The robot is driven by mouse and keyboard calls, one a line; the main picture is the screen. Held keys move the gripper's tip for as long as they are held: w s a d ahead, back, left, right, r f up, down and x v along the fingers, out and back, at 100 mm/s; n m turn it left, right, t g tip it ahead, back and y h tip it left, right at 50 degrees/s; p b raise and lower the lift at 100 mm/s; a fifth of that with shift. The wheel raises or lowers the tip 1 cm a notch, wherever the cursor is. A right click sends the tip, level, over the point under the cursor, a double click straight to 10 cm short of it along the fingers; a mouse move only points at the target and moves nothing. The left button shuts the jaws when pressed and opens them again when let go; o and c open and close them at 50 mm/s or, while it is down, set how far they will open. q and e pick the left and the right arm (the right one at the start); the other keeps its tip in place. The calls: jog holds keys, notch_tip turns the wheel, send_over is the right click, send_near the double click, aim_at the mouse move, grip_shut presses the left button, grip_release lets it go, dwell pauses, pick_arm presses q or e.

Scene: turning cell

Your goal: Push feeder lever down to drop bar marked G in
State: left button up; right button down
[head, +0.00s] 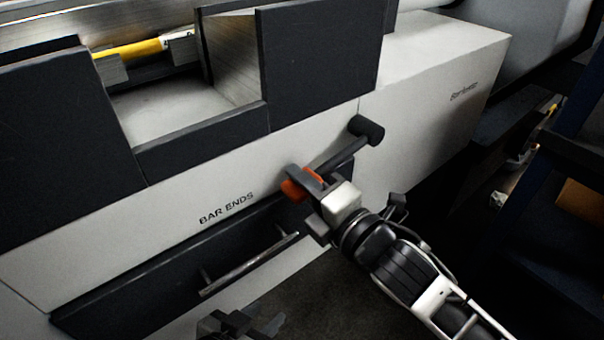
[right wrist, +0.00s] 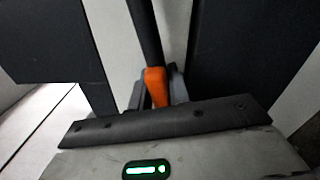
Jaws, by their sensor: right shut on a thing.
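The feeder lever (head: 343,155) is a dark rod running from a black round pivot on the machine's light front down-left to an orange grip (head: 290,190). My right gripper (head: 306,184) is shut on the orange grip. In the right wrist view the orange grip (right wrist: 156,86) sits between the two grey fingers, with the dark rod (right wrist: 145,35) rising beyond it. A yellow bar (head: 128,51) with a white marked end (head: 178,39) lies in the machine's upper opening; its letter is not readable. My left gripper (head: 242,324) is partly visible at the bottom edge, apart from the machine.
Below the lever is a dark drawer with a metal handle (head: 250,264), under the words "BAR ENDS". Dark panels (head: 318,60) frame the upper opening and its pale tray (head: 165,105). Dark blue shelving (head: 560,190) stands at the right.

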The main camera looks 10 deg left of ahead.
jog(key=shift+w+f+n, duration=0.1)
jog(key=shift+f+n, duration=0.3)
jog(key=shift+f, duration=0.15)
jog(key=c, duration=1.3)
grip_release()
jog(key=shift+d, duration=0.1)
jog(key=shift+f, duration=0.15)
